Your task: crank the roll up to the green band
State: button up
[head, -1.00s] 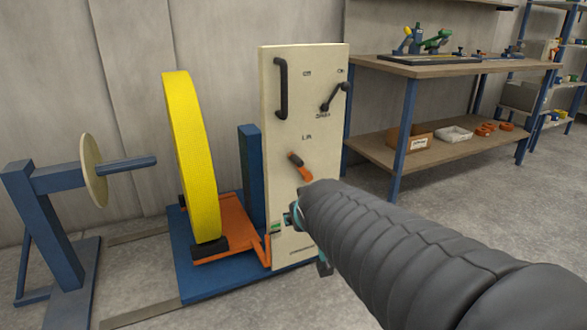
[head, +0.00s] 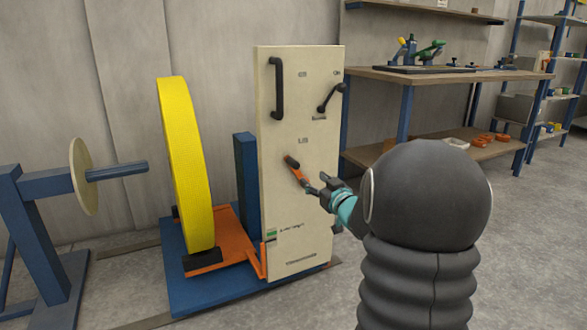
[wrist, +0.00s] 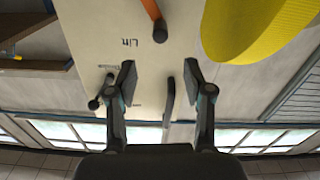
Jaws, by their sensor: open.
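The yellow roll (head: 187,165) stands upright on an orange cradle (head: 225,235) left of the cream panel (head: 318,110). The crank, an orange arm (head: 298,174) with a black knob (head: 291,162), sits below the "Lift" label, its knob end up and left. The green band (head: 272,234) is a small mark low on the panel's left edge; I cannot make out a pointer against it. My gripper (head: 318,187) is open and empty at the crank's lower right; contact is unclear. In the wrist view my gripper (wrist: 159,76) is apart from the orange crank (wrist: 152,10) at the top.
A black handle (head: 277,88) and a second black crank (head: 332,97) are higher on the panel. A blue stand with a disc and spindle (head: 117,171) is at the left. A workbench (head: 440,76) with shelves stands behind at right.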

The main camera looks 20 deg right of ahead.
aim_at(297, 167)
jog(key=w, duration=1.2)
jog(key=shift+w+a, duration=0.25)
grip_shut()
